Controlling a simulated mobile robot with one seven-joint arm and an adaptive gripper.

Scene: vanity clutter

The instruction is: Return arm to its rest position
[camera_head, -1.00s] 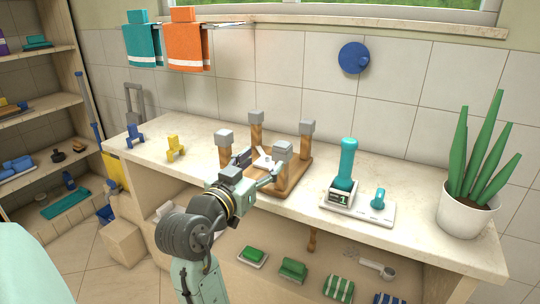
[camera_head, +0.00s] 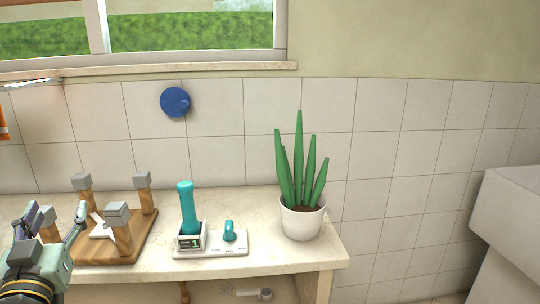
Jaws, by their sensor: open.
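My gripper (camera_head: 52,222) is at the left edge of the view, its two fingers spread apart with nothing between them. It is in front of a wooden stand (camera_head: 141,238) with several grey-capped wooden posts on the counter. A small white piece (camera_head: 101,230) sits on the stand, partly hidden by a finger and a post. I cannot tell whether the gripper touches the stand.
The pale counter (camera_head: 265,262) holds a teal device on a white base (camera_head: 211,250) and a potted plant (camera_head: 302,221) at its right end. A blue disc (camera_head: 174,102) is on the tiled wall. A white basin (camera_head: 510,235) stands at the far right.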

